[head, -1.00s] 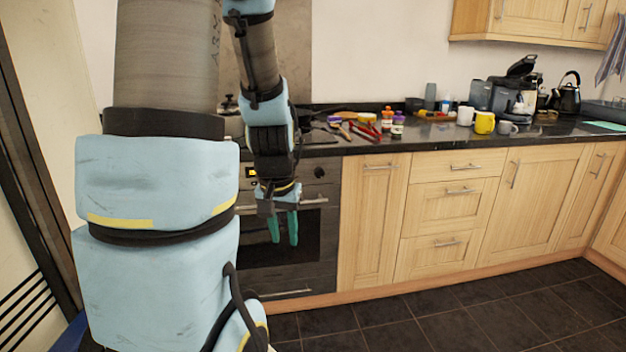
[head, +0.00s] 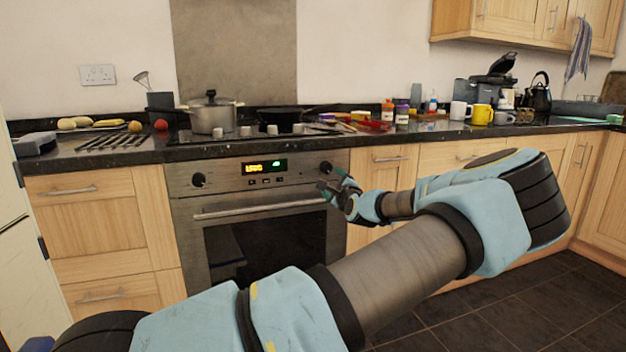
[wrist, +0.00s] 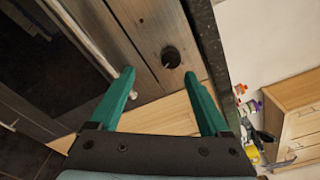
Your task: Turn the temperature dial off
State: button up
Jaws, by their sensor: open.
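The oven (head: 262,210) has two dark round dials on its steel front panel, a left dial (head: 198,180) and a right dial (head: 326,167). I cannot tell from markings which is the temperature dial. My gripper (head: 329,180) is open and empty, just in front of the right dial. In the wrist view one dark dial (wrist: 171,57) shows just beyond and between the teal fingertips of my gripper (wrist: 158,74), apparently not touched. The dial's pointer setting is too small to read.
A lit display (head: 264,167) sits between the dials, above the oven door handle (head: 260,208). A lidded pot (head: 212,116) and a dark pan (head: 283,115) stand on the hob above. The black worktop edge overhangs the panel.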

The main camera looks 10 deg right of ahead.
aim_at(327, 168)
jog(key=shift+m+t+h, duration=0.3)
jog(key=shift+m, duration=0.1)
jog(key=w, duration=0.3)
jog(key=w+d, duration=0.1)
jog(key=w, duration=0.6)
jog(key=shift+w+d+r, duration=0.25)
jog(key=shift+w+r, duration=0.05)
jog(key=shift+r, duration=0.05)
grip_shut()
